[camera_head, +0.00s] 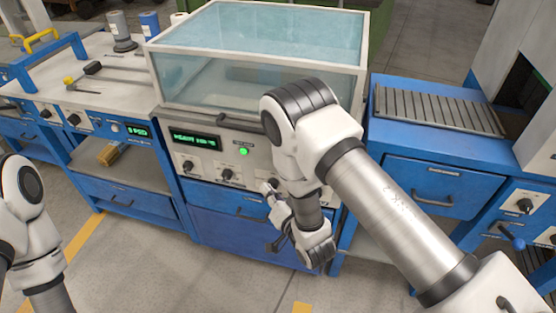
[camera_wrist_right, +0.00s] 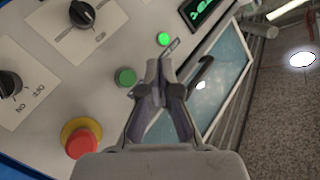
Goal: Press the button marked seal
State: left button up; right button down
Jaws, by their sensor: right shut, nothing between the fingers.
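The control panel (camera_head: 210,155) is on the front of the machine under a clear hood. In the right wrist view it carries a green push button (camera_wrist_right: 126,77), a small lit green round (camera_wrist_right: 163,39) and a red mushroom button (camera_wrist_right: 80,141) on a yellow base. No marking reading seal is legible, so I cannot tell which one bears it. The lit green round also shows in the head view (camera_head: 243,151). My right gripper (camera_wrist_right: 157,68) is shut and empty, its tips beside the green push button in the picture; contact cannot be told. My left gripper is out of view.
Black knobs (camera_wrist_right: 82,13) and a green display (camera_head: 195,140) share the panel. A dark handle (camera_wrist_right: 203,73) sits near the hood (camera_head: 257,75). Blue benches stand on both sides, the right one with a slatted top (camera_head: 440,109). Floor in front is open.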

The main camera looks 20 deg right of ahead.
jog(key=w+d+b, duration=0.2)
jog(key=w+d, duration=0.2)
jog(key=w, duration=0.2)
jog(key=shift+w+d, duration=0.3)
dwell(1.2)
jog(key=shift+w+d, duration=0.25)
jog(key=shift+w, duration=0.05)
jog(key=shift+w+d, duration=0.2)
jog(key=shift+w, duration=0.1)
dwell(0.5)
jog(key=shift+s, duration=0.1)
jog(key=shift+s+a, duration=0.45)
jog(key=shift+s, duration=0.1)
dwell(0.3)
